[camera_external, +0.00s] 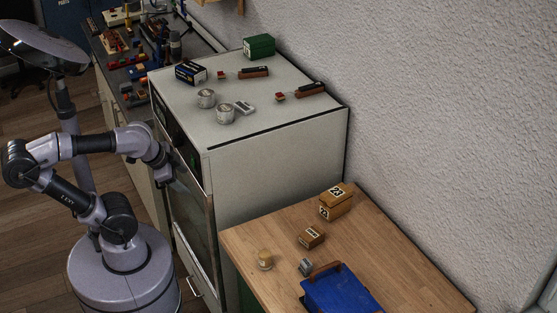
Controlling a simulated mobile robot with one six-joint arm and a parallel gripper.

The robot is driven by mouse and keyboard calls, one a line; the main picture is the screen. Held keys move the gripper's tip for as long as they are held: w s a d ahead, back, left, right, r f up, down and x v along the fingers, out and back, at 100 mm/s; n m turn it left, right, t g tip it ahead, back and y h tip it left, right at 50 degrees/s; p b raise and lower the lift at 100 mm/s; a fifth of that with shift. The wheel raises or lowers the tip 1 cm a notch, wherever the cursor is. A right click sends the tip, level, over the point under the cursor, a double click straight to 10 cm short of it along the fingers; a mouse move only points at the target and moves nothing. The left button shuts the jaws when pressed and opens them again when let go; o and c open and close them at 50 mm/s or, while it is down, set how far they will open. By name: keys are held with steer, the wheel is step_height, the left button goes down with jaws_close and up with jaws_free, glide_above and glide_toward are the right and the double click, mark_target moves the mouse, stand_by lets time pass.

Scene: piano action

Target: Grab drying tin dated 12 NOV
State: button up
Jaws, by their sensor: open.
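Two round silvery tins stand on top of the pale cabinet (285,120), one farther back (206,98) and one nearer the front (225,114). Any dates on them are too small to read, so I cannot tell which is marked 12 NOV. My gripper (180,186) is open beside the cabinet's front face, below the level of its top and apart from both tins. The fingers are small and partly lost against the dark front.
On the cabinet top are a blue-black box (191,73), a green box (259,46) and small brown and red parts. A small grey piece (244,108) lies beside the nearer tin. The wooden table (405,270) holds numbered boxes (336,202) and a blue case (340,292).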

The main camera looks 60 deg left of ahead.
steer(key=o, duration=0.4)
steer(key=shift+c, duration=0.2)
step_height(320, 180, up, 22)
steer(key=n+g+p, duration=0.3)
steer(key=n+p, duration=0.8)
steer(key=p, duration=1.5)
glide_above(225, 109)
steer(key=s+d, duration=0.2)
steer(key=s, duration=0.1)
steer(key=x, duration=0.8)
steer(key=b+x, duration=0.1)
steer(key=x, duration=0.3)
steer(key=shift+s+d+f, duration=0.25)
steer(key=shift+d+f, duration=0.05)
steer(key=x, duration=0.6)
steer(key=shift+s+a, duration=0.1)
steer(key=shift+s, duration=0.05)
steer(key=shift+s+r, duration=0.1)
steer(key=shift+r, duration=0.05)
